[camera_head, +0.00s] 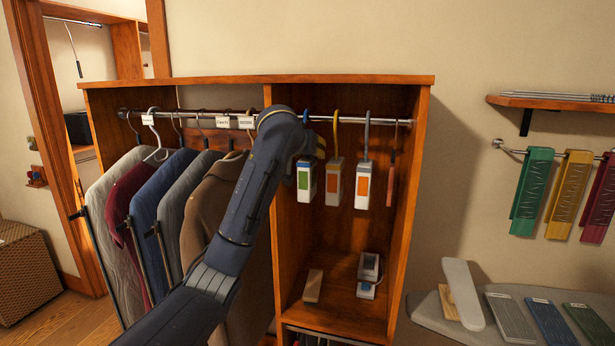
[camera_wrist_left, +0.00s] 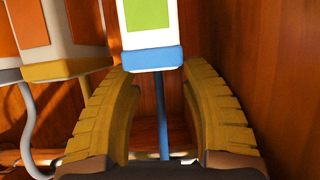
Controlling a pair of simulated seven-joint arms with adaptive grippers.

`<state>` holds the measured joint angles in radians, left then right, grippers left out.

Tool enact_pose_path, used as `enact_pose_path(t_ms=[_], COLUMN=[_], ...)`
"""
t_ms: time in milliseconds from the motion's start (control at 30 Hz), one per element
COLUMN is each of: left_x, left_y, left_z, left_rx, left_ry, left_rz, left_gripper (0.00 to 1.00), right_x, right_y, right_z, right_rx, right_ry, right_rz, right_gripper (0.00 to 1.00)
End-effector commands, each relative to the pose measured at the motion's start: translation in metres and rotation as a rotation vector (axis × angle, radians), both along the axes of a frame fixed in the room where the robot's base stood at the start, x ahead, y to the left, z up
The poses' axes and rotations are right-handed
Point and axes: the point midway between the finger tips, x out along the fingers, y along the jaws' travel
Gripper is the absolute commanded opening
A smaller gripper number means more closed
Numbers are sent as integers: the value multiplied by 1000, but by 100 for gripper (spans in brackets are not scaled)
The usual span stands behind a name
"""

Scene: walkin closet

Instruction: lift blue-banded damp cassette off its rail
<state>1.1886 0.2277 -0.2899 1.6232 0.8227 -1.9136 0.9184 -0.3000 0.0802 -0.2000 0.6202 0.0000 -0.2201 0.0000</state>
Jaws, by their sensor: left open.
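The blue-banded cassette (camera_head: 306,184) is a white box with a green label, hanging by a blue hook from the closet rail (camera_head: 385,121). In the left wrist view, the cassette (camera_wrist_left: 151,37) is upside down with its blue band and a blue hook stem. My left gripper (camera_wrist_left: 165,120) is open, with its yellow fingers on either side of the blue stem and no clear contact. In the head view, my left gripper (camera_head: 317,147) is at the cassette's top, and my arm partly hides the hook. My right gripper is not in view.
A yellow-hooked cassette (camera_head: 334,182) and a grey-hooked cassette (camera_head: 363,183), both orange-labelled, hang just right. Closet side wood stands close to the gripper in the wrist view. Garments (camera_head: 172,215) hang left behind my arm. A small device (camera_head: 369,267) and a block (camera_head: 313,286) rest below.

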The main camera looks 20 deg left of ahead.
Motion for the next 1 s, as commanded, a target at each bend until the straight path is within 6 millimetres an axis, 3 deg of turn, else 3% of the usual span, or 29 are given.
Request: enact_pose_path(t_ms=[200, 567, 900, 1000], left_x=[19, 22, 22, 22], left_y=[0, 0, 0, 0], left_z=[-7, -9, -9, -9], left_rx=[0, 0, 0, 0], left_ry=[0, 0, 0, 0], left_rz=[0, -1, -1, -1], left_gripper=[45, 47, 7, 0], right_x=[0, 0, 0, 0], right_y=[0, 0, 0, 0], right_z=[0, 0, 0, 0], right_rx=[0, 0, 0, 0], right_ry=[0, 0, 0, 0], right_rz=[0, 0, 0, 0], right_gripper=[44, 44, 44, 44])
